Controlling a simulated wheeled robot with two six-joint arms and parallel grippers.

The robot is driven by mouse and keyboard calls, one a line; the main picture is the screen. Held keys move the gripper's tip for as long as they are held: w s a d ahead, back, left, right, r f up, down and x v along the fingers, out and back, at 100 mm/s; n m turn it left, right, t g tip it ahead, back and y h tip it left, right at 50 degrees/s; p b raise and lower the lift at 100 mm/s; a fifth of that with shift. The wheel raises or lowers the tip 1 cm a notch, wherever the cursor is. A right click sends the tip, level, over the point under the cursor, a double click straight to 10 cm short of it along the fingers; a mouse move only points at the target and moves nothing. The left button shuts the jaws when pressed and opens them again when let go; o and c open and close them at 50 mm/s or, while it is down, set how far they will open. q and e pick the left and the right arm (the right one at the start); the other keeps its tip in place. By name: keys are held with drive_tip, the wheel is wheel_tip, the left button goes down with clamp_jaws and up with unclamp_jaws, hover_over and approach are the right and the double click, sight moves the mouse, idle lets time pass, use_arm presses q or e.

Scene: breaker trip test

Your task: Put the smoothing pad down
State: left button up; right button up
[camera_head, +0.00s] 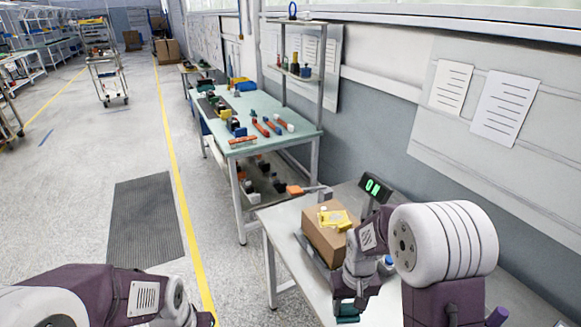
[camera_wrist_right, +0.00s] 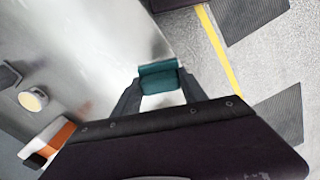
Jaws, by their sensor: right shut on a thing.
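The smoothing pad is a small teal block (camera_wrist_right: 160,77), seen in the right wrist view between the fingertips of my right gripper (camera_wrist_right: 161,90). My right gripper is shut on it. In the head view, the teal pad (camera_head: 347,319) shows under my right gripper (camera_head: 347,306) at the bottom edge, over the front part of the grey metal table (camera_head: 284,222). I cannot tell whether the pad touches the tabletop. My left arm comes in at the lower left, and its fingers do not show.
A cardboard box (camera_head: 322,246) with a yellow item (camera_head: 335,219) on top stands on the table. A green-topped bench (camera_head: 262,105) with parts stands further back. The floor to the left is open, with a dark mat (camera_head: 145,222).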

idle(0.5)
drive_tip(key=shift+n, duration=0.8)
drive_tip(key=shift+s+f+n, duration=0.1)
drive_tip(key=shift+s+n, duration=0.2)
drive_tip(key=shift+n, duration=0.6)
drive_tip(key=s+d+r+n, duration=0.1)
drive_tip(key=s+d, duration=0.2)
drive_tip(key=d, duration=0.3)
drive_tip(key=s+d+r, duration=0.2)
drive_tip(key=s+d, duration=0.1)
drive_tip(key=d, duration=0.3)
drive_tip(key=w+a+f, duration=0.1)
drive_tip(key=w+f, duration=0.1)
drive_tip(key=w, duration=0.1)
drive_tip(key=w+a+f+p, duration=0.1)
drive_tip(key=w+a+f, duration=0.1)
drive_tip(key=w+f, duration=0.1)
drive_tip(key=w+a+f, duration=0.2)
drive_tip(key=w, duration=0.3)
drive_tip(key=shift+a+f+p, duration=0.15)
drive_tip(key=shift+f+p, duration=0.1)
drive_tip(key=shift+p, duration=0.05)
wheel_tip(320, 180, down, 4)
drive_tip(key=shift+s+r, duration=0.1)
